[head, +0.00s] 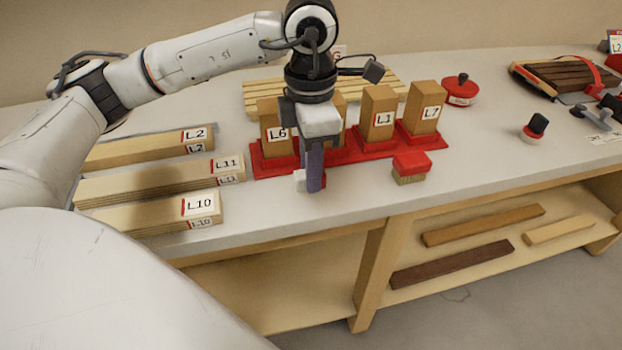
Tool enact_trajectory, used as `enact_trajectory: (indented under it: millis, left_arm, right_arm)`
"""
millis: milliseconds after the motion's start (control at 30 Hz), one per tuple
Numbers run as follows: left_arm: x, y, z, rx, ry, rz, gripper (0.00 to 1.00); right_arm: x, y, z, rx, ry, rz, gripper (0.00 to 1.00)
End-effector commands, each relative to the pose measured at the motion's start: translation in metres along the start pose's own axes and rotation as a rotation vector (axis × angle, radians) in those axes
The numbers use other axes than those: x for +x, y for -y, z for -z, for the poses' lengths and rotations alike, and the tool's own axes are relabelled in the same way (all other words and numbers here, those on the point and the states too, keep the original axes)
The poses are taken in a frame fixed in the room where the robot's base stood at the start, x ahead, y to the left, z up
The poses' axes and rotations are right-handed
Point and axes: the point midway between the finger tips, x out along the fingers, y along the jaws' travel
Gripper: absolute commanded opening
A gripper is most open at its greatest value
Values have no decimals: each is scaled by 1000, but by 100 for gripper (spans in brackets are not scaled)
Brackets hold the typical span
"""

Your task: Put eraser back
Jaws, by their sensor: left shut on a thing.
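My left gripper (313,183) points down in front of the red rack, its dark purplish finger towards me. It is shut on a small block that looks like the eraser (300,181). A whitish part shows left of the finger and a bit of red shows on its right; the finger hides the rest. I cannot tell whether the block touches the bench top. A red block with a tan bristly underside (411,166) sits on the bench right of the gripper. My right gripper is not in view.
The red rack (345,156) holds upright wooden blocks labelled L6, L1 and L7. Labelled planks (150,184) lie at left. A red round item (460,90) and a black-topped item (534,127) stand at right. A slatted wooden piece lies behind. The right front bench top is mostly clear.

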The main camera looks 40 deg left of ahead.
Motion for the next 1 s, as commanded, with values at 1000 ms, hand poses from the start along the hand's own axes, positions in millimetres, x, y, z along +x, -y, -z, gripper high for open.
enact_trajectory:
  millis: [1000]
  left_arm:
    - [30, 0, 0, 1, -1, 1, 40]
  right_arm:
    - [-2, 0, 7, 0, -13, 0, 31]
